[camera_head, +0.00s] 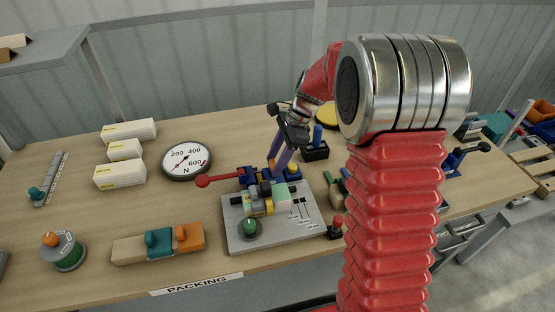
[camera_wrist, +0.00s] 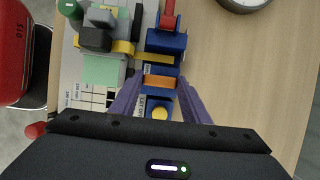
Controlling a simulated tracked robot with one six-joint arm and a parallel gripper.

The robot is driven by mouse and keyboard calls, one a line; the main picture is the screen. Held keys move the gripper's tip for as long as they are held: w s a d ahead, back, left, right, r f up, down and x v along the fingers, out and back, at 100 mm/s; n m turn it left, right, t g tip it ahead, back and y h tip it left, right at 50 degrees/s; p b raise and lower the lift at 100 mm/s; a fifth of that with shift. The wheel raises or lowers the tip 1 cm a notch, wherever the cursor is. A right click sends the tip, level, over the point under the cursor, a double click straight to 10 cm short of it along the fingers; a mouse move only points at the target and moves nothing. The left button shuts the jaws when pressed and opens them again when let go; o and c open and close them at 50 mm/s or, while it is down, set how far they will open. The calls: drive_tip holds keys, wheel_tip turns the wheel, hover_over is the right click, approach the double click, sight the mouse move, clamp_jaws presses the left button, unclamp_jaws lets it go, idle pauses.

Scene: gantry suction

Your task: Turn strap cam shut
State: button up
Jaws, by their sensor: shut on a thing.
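A grey fixture plate (camera_head: 240,237) on the bench carries a clamp-like assembly with a pale green block (camera_wrist: 103,70). Along its far edge runs a blue mechanism (camera_head: 247,177), also in the wrist view (camera_wrist: 165,42). A red lever (camera_head: 222,178) sticks out to the left from it; its base shows at the top of the wrist view (camera_wrist: 169,12). My gripper (camera_wrist: 160,82) points down with its purple fingers on either side of a blue part with an orange band (camera_wrist: 157,82), shut on it. I cannot tell for certain which part is the strap cam.
A round dial gauge (camera_head: 187,160) lies left of the lever. White boxes (camera_head: 120,174) stand further left. An orange and teal block (camera_head: 160,244) lies at the front left, and a black holder (camera_head: 314,152) stands behind the fixture. Bare bench lies between them.

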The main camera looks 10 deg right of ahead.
drive_tip(key=shift+d, duration=0.2)
drive_tip(key=shift+c, duration=1)
drive_tip(key=shift+a, duration=0.15)
drive_tip(key=shift+n, duration=0.3)
drive_tip(key=shift+w, duration=0.1)
drive_tip(key=n+g, duration=0.1)
drive_tip(key=n, duration=0.2)
drive_tip(key=shift+w+a+n+g, duration=0.1)
drive_tip(key=shift+a+n+g, duration=0.1)
drive_tip(key=shift+n+g, duration=0.2)
drive_tip(key=n+g+h, duration=0.1)
drive_tip(key=n, duration=0.3)
drive_tip(key=shift+w+a+n, duration=0.1)
drive_tip(key=shift+n, duration=0.2)
drive_tip(key=n, duration=0.2)
drive_tip(key=n+g+h, duration=0.1)
drive_tip(key=n, duration=0.1)
drive_tip(key=shift+w+a+h, duration=0.1)
drive_tip(key=shift+a+h, duration=0.1)
drive_tip(key=shift+h, duration=0.1)
drive_tip(key=shift+n+g+h, duration=0.4)
drive_tip(key=shift+n+h, duration=0.5)
drive_tip(key=shift+n, duration=1.6)
